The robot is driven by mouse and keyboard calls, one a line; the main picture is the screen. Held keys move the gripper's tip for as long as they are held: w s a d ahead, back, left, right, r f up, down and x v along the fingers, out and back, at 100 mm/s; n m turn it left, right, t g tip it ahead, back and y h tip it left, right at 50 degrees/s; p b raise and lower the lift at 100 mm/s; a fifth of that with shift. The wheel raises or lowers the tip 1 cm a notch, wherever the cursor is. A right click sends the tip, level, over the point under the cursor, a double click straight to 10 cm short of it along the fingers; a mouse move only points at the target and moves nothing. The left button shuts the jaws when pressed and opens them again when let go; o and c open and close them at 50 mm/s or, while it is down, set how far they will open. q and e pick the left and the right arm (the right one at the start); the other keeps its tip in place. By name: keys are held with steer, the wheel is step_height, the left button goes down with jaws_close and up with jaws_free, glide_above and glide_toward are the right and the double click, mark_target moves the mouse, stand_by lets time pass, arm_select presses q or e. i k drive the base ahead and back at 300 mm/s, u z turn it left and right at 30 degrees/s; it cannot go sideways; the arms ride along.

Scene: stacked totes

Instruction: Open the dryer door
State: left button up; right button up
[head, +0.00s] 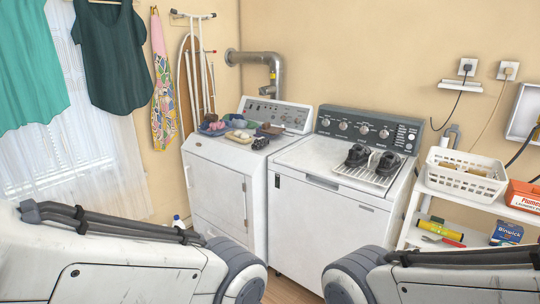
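The dryer (225,160) is the white machine on the left, under the silver vent pipe. Its front door (212,190) is a large rectangular panel and looks closed, flush with the front. My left arm crosses the lower left and hides the lower part of the dryer front. My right arm crosses the lower right. Neither gripper is in view, so I cannot see their state.
A white washer (318,235) stands right of the dryer, with dark shoes (372,158) on a rack on its top. Folded cloths (238,125) lie on the dryer. A shelf at right holds a white basket (466,178). Clothes (110,55) hang at left.

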mark_target(217, 188)
steer(key=u, duration=0.25)
steer(key=i, duration=2.3)
steer(key=u, duration=1.3)
steer(key=i, duration=1.6)
steer(key=u, duration=0.55)
